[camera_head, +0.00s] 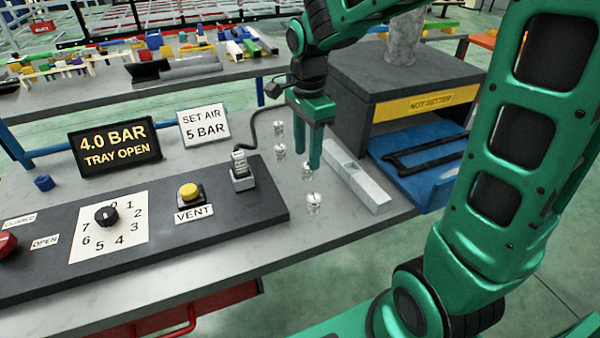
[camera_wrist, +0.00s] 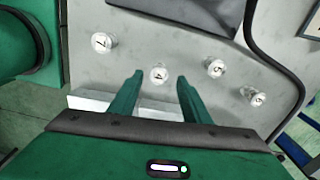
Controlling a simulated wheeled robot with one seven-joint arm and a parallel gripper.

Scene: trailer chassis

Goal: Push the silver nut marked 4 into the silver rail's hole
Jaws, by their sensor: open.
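Several small silver nuts stand on the grey bench top. The one with a mark that looks like a 4 (camera_wrist: 159,74) appears between my fingertips in the wrist view; in the head view it seems to be the nut just below my fingers (camera_head: 307,171). My gripper (camera_head: 307,158) points down, open and empty, above the bench. The silver rail (camera_head: 357,178) lies just right of the nuts in the head view. In the wrist view the rail (camera_wrist: 88,102) is partly hidden behind my fingers. I cannot clearly make out its hole.
Other nuts stand close by: one in front (camera_head: 313,203) and two behind (camera_head: 279,152), (camera_head: 279,128). A black cable loops behind a socket block (camera_head: 242,178). A dark panel (camera_head: 150,225) lies left; a grey box (camera_head: 400,85) and blue tray (camera_head: 425,160) stand right.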

